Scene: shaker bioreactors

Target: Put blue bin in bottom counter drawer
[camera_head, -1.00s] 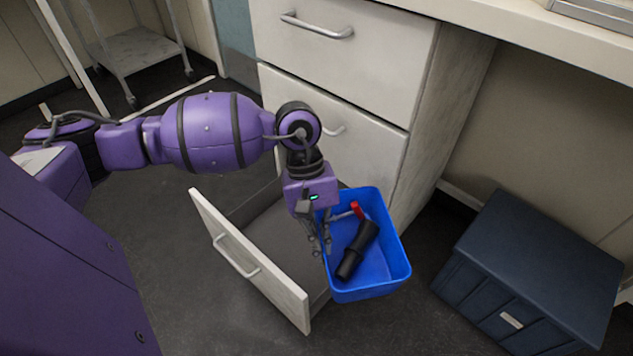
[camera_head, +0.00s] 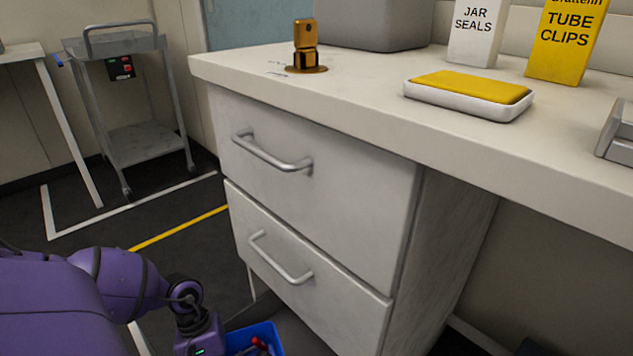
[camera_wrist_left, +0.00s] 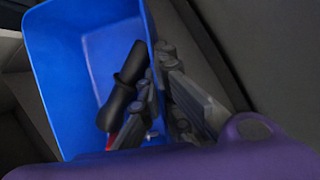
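The blue bin (camera_head: 238,338) shows only in part at the bottom edge of the head view, beside my left wrist. In the left wrist view the bin (camera_wrist_left: 62,60) fills the left side, with a black-handled item (camera_wrist_left: 122,88) and a bit of red inside. My left gripper (camera_wrist_left: 165,92) has its fingers on either side of the bin's wall and appears shut on it. The bottom drawer is pulled out; its front panel (camera_head: 139,341) shows as a pale strip at the lower edge. Most of its inside is out of frame. My right gripper is not in view.
Two shut drawers, upper (camera_head: 310,185) and middle (camera_head: 305,270), sit under the white counter (camera_head: 370,130). On it are a yellow-topped white case (camera_head: 468,92), boxes and a brass-coloured fitting (camera_head: 306,48). A cart (camera_head: 135,140) stands back left.

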